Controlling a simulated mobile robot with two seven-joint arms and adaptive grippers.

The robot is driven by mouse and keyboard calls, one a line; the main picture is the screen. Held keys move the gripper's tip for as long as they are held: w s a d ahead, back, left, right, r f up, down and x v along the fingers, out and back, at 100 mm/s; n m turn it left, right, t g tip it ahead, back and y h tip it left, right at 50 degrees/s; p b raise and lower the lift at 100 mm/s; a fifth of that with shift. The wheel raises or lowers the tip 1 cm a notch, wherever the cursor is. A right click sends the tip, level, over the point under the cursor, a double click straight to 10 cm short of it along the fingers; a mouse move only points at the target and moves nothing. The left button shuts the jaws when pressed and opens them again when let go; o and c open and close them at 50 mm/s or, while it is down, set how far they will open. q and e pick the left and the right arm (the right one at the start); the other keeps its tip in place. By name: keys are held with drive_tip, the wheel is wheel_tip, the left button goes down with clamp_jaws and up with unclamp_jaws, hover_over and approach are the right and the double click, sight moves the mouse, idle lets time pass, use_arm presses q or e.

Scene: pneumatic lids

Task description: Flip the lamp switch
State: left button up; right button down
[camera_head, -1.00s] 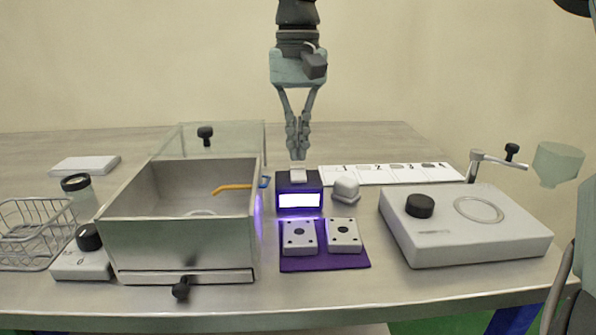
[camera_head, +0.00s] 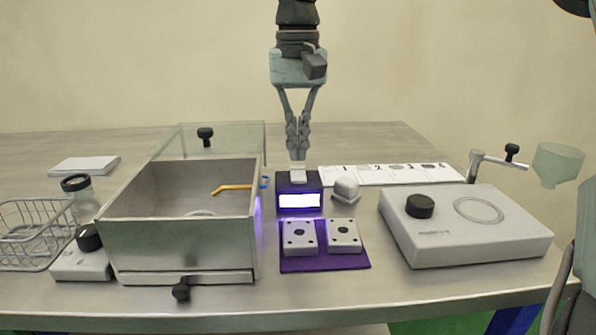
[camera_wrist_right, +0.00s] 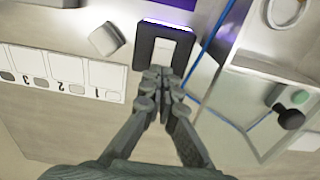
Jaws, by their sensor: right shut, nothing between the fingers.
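The lamp (camera_head: 300,203) is a small dark box with a glowing white front, standing in the middle of the table and casting purple light. Its white switch (camera_head: 298,176) sits on the top face. My right gripper (camera_head: 298,157) is shut and empty, pointing down just above and behind the switch. In the right wrist view, the shut fingertips (camera_wrist_right: 160,72) reach the near edge of the lamp (camera_wrist_right: 148,46), by the white switch (camera_wrist_right: 166,58). I cannot tell whether they touch it. My left gripper is not clearly in view.
A metal box (camera_head: 180,240) with a raised clear lid stands left of the lamp. A purple mat (camera_head: 325,265) with two white blocks lies in front. A white rounded block (camera_head: 345,190) is close on the right. A white device (camera_head: 480,245) stands further right, and a numbered strip (camera_head: 400,175) behind.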

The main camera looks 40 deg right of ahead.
sight(298, 168)
drive_tip(key=shift+f, duration=1.1)
idle(0.6)
drive_tip(key=shift+r, duration=3.55)
